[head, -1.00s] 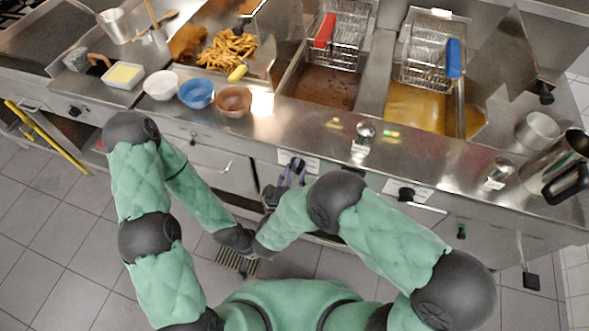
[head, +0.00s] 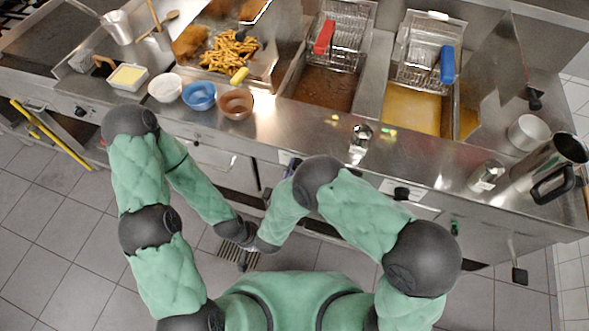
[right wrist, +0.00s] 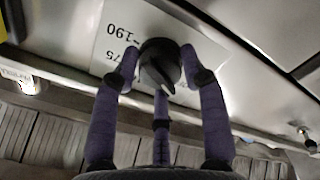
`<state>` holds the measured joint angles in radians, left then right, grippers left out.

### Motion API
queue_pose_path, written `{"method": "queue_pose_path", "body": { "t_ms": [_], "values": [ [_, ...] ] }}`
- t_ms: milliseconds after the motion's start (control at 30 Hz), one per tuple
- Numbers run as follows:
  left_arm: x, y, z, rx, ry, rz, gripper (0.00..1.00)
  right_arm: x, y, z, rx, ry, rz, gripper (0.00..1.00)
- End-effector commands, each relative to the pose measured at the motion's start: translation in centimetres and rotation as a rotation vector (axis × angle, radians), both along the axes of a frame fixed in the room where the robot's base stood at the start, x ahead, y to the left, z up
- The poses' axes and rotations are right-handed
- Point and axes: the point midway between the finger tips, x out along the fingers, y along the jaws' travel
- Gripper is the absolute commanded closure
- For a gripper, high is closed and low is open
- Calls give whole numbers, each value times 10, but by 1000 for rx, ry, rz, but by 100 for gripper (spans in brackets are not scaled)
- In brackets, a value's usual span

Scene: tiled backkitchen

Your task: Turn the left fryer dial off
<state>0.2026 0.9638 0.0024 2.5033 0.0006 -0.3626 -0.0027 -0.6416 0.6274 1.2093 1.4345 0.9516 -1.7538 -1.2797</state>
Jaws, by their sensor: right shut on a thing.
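The left fryer dial (right wrist: 158,60) is a round black knob on a pale label in the right wrist view. The label shows printed numbers, 190 among them. A pale mark on the knob points down and slightly right in that view. My right gripper (right wrist: 160,68) is shut on the dial, with its purple fingers on either side and one below.
The left fryer (head: 322,90) has a red-handled basket and the right fryer (head: 412,113) a blue-handled one. The right fryer dial (head: 402,193) is on the front panel. Bowls, fries and a steel jug (head: 553,158) stand on the counter.

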Motion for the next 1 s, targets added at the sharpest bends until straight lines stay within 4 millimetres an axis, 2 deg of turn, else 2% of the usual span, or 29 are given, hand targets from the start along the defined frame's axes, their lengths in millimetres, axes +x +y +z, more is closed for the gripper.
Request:
{"method": "queue_pose_path", "body": {
  "t_ms": [33,433,467,500,533,867,1000],
  "values": [
    [0,0,0,0,0,0,60,-3,-3,-6,-10,18,-4,89],
    [0,0,0,0,0,0,60,-3,-4,-6,-16,20,-5,89],
    [0,0,0,0,0,0,60,-3,-4,-6,-16,20,-5,51],
    [0,0,0,0,0,0,60,-3,-4,-6,-16,20,-5,40],
    [0,0,0,0,0,0,60,-3,-4,-6,-16,19,-5,33],
    [0,0,0,0,0,0,60,-2,-1,-2,-12,9,-2,33],
    [0,0,0,0,0,0,60,-10,3,-2,-12,8,1,33]
  ]
}}
